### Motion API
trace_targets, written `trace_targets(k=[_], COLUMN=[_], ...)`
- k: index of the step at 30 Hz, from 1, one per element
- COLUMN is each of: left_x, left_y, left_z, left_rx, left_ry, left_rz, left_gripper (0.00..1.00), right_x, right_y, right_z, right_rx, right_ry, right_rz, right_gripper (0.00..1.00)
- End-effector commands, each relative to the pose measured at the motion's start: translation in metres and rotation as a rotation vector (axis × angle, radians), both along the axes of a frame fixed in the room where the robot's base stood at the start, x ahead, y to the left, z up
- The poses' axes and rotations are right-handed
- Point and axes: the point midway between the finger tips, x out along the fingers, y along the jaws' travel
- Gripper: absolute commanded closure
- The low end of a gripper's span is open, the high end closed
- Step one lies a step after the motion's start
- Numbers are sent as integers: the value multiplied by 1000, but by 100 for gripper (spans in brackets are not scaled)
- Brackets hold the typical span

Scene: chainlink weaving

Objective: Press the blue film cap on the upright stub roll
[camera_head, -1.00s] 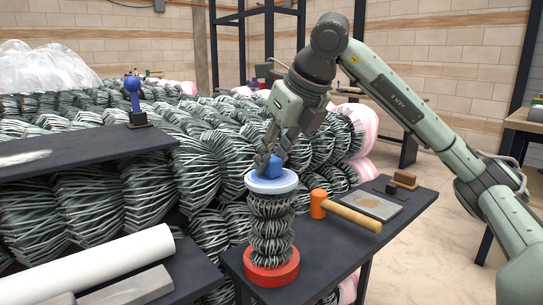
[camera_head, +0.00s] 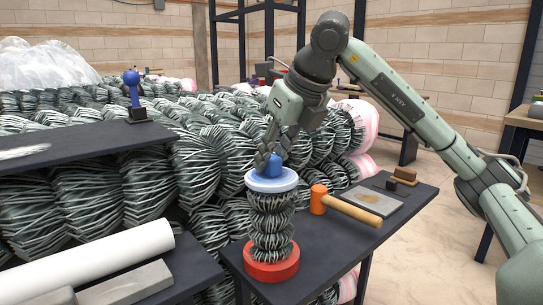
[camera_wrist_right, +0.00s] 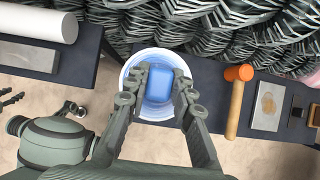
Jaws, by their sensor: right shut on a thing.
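The stub roll (camera_head: 271,224) stands upright, wrapped in dark and pale strands, on a red round base (camera_head: 271,262). The film cap is a pale blue-white disc (camera_head: 270,182) with a blue grip block (camera_head: 274,164) in its middle. The disc lies level over the roll's top; I cannot tell whether a thin gap is left under it. My right gripper (camera_wrist_right: 159,88) points down from above, shut on the blue block, with one finger on either side. The roll is hidden under the disc in the wrist view. My left gripper is not in the head view; dark jaw-like parts at the wrist view's left edge may be its.
An orange-headed mallet (camera_head: 345,206) lies right of the roll on the dark table (camera_head: 300,240). A grey plate (camera_head: 372,203) and small blocks lie beyond it. Large wrapped rolls (camera_head: 203,165) crowd behind. A white tube (camera_head: 90,260) lies on the left table.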

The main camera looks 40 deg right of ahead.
Motion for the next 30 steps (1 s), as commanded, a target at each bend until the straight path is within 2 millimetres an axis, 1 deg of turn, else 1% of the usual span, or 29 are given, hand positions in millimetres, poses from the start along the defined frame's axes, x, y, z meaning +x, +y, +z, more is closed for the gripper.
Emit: trace_targets(k=[6, 7, 12, 13, 23, 26, 29, 30], left_x=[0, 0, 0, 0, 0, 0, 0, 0], left_y=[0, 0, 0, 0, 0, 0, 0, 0], left_z=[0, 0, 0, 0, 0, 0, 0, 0], left_rx=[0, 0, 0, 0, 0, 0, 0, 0], left_ry=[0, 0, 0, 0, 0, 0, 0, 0], left_rz=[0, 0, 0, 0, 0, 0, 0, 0], left_gripper=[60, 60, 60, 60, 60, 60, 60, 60], right_x=[0, 0, 0, 0, -1, -5, -14, -19], right_y=[0, 0, 0, 0, 0, -1, -1, -1], right_z=[1, 1, 1, 1, 3, 12, 28, 36], right_rx=[0, 0, 0, 0, 0, 0, 1, 1], right_ry=[-2, -2, -1, -1, -2, -4, -7, -7], right_rz=[0, 0, 0, 0, 0, 0, 0, -1], right_gripper=[96, 76, 55, 53, 53, 53, 53, 53])
